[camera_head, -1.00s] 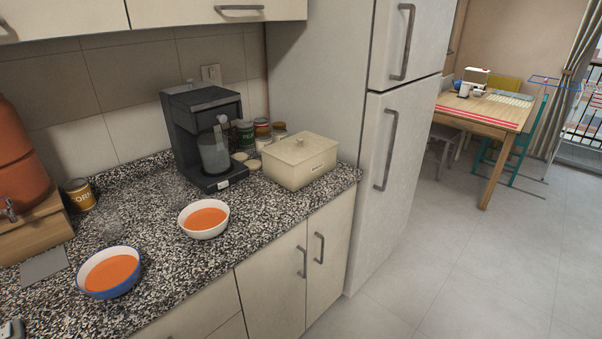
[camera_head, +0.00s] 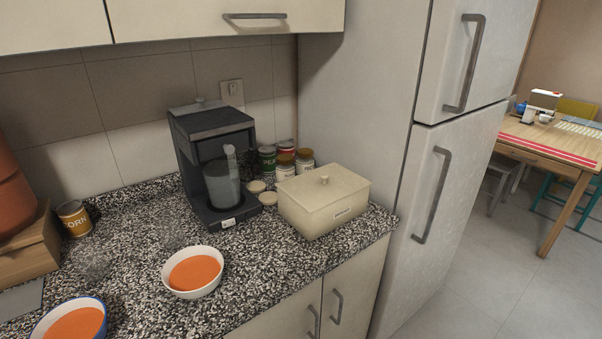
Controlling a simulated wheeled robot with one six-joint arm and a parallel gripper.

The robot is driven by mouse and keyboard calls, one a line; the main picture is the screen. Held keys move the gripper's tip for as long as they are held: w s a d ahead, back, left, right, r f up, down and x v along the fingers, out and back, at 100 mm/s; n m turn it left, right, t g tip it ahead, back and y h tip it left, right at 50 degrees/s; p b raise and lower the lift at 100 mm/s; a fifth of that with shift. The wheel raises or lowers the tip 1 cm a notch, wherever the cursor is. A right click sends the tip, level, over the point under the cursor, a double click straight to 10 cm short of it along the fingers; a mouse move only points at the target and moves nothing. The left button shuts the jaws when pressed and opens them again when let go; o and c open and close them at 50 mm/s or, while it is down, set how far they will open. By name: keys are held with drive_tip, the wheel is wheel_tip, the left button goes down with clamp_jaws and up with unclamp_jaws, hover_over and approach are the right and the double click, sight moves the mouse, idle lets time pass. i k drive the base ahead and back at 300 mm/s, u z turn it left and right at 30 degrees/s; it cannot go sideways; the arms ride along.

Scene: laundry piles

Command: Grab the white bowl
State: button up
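The white bowl (camera_head: 193,289) stands upright on the speckled granite counter (camera_head: 255,268), near its front edge. It holds an orange-red soup or liquid. A second bowl with a blue outside (camera_head: 40,322) and the same orange contents stands to its left, cut off by the bottom of the picture. My gripper does not show in the head view.
A black coffee maker (camera_head: 212,128) with a jug stands behind the white bowl. A cream lidded box (camera_head: 325,212) is to the right, with several cans behind it. A corn can (camera_head: 73,218) stands at the left. The fridge (camera_head: 440,190) borders the counter's right end.

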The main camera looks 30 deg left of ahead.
sight(194, 272)
drive_tip(key=u, duration=0.9)
drive_tip(key=i, duration=0.8)
drive_tip(key=u, duration=1.05)
drive_tip(key=i, duration=0.25)
drive_tip(key=u, duration=0.15)
